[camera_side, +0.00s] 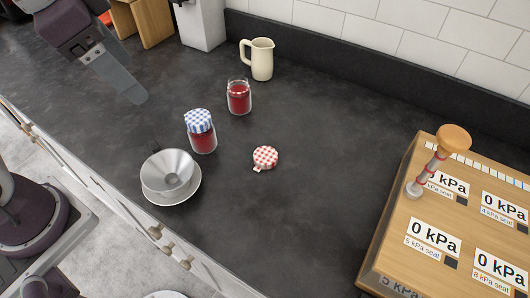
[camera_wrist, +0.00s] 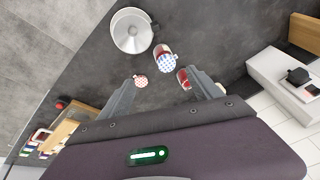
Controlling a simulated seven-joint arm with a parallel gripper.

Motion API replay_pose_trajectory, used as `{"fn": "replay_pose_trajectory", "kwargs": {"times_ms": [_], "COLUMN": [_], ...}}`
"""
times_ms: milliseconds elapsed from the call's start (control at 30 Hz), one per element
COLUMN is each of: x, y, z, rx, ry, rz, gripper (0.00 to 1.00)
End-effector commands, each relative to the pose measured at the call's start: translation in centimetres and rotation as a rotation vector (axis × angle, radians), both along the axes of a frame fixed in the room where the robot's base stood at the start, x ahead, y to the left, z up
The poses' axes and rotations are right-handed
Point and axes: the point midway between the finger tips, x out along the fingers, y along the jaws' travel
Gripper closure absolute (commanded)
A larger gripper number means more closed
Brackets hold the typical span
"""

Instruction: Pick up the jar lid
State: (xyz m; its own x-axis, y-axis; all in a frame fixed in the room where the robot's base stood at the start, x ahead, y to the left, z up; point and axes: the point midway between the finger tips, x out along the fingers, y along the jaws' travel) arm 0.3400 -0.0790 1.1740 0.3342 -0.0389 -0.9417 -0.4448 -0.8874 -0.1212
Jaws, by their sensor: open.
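In the wrist view this jar (camera_wrist: 183,79) is partly covered by the right finger. My gripper (camera_side: 137,95) is open and empty, above the counter at the upper left. Both its fingers show spread apart in the wrist view (camera_wrist: 166,84).
A jar with a blue checked cover (camera_side: 201,130) stands left of the lid. A cream jug (camera_side: 261,60) is at the back. A wooden pressure board (camera_side: 395,215) stands right.

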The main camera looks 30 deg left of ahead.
Motion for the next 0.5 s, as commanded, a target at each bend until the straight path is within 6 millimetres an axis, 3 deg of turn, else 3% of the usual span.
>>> {"fn": "replay_pose_trajectory", "kwargs": {"times_ms": [100,200,300,400,500], "x": [6.3,10.4,12.6,13.6,13.8], "y": [-4.5,-8.8,-12.5,-14.8,-15.7], "z": [-2.7,-6.8,-11.2,-14.5,-16.1], "rx": [0.093,0.154,0.192,0.212,0.22], "ry": [0.11,0.184,0.238,0.27,0.284], "rz": [-0.35,-0.635,-0.863,-1.007,-1.072], "gripper": [0.26,0.26,0.26,0.26,0.26]}}
